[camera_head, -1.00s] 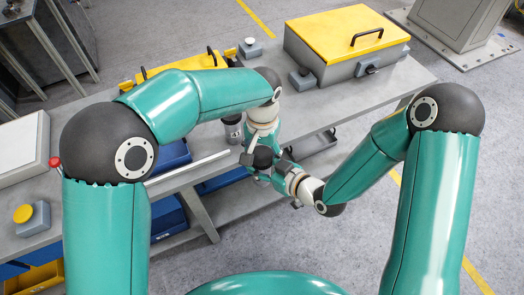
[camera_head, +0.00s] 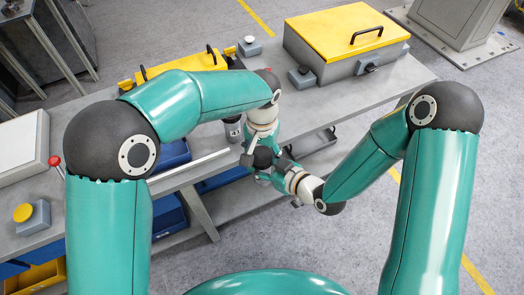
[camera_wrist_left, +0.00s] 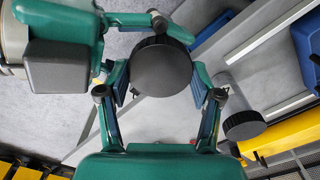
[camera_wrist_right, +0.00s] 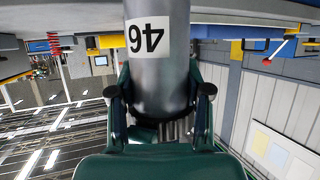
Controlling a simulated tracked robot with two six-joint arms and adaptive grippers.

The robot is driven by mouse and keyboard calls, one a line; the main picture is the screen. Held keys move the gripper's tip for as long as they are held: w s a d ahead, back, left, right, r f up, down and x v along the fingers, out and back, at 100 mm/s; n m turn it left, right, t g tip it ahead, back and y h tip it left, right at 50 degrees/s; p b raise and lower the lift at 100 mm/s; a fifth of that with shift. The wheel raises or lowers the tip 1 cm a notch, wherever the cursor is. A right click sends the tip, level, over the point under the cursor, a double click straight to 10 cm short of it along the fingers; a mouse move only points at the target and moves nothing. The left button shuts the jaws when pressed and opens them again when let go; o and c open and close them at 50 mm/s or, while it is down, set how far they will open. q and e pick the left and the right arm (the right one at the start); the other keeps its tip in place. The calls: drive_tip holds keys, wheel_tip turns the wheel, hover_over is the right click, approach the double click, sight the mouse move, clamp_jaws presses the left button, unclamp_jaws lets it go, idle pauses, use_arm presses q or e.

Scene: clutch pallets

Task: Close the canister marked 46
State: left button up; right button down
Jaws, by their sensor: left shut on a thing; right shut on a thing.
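The canister marked 46 (camera_wrist_right: 158,80) is a grey metal cylinder with a white label, which appears upside down in the right wrist view. My right gripper (camera_wrist_right: 161,105) is shut around its body and holds it off the bench. A round black lid (camera_wrist_left: 161,68) sits between the fingers of my left gripper (camera_wrist_left: 160,92), which is shut on it. In the head view the lid (camera_head: 263,158) is above my right gripper (camera_head: 281,167), in front of the bench edge. The canister's mouth is hidden, so I cannot tell how the lid sits on it.
Another black-topped canister (camera_head: 233,129) stands on the grey bench (camera_head: 350,92), close to my left gripper; it also shows in the left wrist view (camera_wrist_left: 243,124). A large yellow-lidded box (camera_head: 340,40) stands at the back right. Blue bins (camera_head: 168,218) are below. Floor at right is clear.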

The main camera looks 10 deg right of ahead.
use_arm(q)
drive_tip(key=shift+a+f, duration=0.1)
drive_tip(key=shift+f, duration=0.25)
drive_tip(key=o, duration=0.9)
drive_tip(key=shift+o, duration=0.3)
drive_tip(key=shift+r, duration=0.1)
